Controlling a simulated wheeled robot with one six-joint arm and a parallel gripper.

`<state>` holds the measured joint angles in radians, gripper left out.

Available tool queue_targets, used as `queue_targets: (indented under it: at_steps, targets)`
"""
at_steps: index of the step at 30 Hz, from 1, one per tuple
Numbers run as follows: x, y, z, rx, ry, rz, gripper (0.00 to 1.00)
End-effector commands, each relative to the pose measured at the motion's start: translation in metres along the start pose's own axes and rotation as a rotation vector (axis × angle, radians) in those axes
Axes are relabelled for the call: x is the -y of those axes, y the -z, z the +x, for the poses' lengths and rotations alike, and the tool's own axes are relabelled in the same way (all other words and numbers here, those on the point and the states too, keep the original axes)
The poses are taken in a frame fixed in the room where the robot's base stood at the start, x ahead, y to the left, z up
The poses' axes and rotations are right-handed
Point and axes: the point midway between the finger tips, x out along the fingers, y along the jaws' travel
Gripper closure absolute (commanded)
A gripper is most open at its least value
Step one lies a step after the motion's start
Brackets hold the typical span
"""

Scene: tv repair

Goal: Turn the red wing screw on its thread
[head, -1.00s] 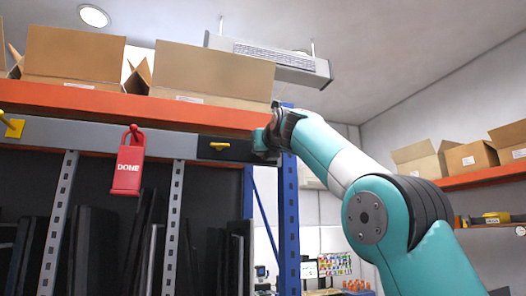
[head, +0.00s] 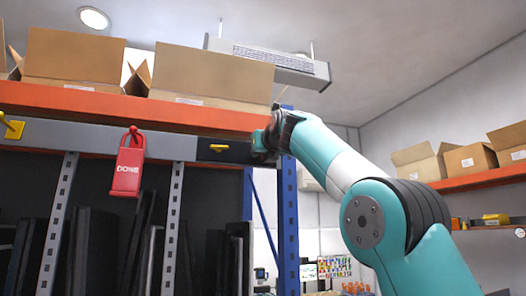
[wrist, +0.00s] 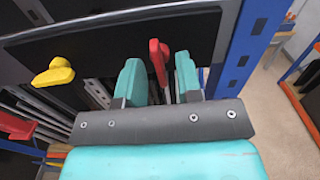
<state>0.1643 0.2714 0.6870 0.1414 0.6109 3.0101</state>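The red wing screw (wrist: 158,58) stands out from a black plate (wrist: 110,45) in the wrist view, its wing roughly upright. My gripper (wrist: 159,82) has its two teal fingers apart, one on each side of the screw. A narrow gap shows on both sides of the wing, so the fingers do not appear to press on it. In the head view my gripper (head: 259,141) is at the right end of the black plate (head: 238,153) and hides the red screw.
A yellow wing screw (head: 219,148) is on the same plate, to the left. A red tag (head: 128,168) hangs farther left on the grey rail. The orange shelf beam (head: 160,112) with cardboard boxes is above; a blue upright (head: 288,215) stands close right.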

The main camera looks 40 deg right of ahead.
Motion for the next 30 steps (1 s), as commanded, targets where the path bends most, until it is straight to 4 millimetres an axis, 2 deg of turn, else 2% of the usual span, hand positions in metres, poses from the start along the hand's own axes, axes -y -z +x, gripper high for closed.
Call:
queue_targets:
  at_steps: [5,8,21,25,30]
  targets:
    - [0.000,0.001,-0.011,0.004,0.000,0.000,0.67]
    - [-0.001,0.004,-0.028,0.006,-0.002,0.001,0.67]
    - [-0.002,0.002,-0.137,0.004,-0.004,0.003,0.67]
    - [-0.002,0.000,-0.158,0.002,-0.005,0.002,0.67]
    - [-0.001,0.000,-0.172,0.000,-0.002,0.000,0.67]
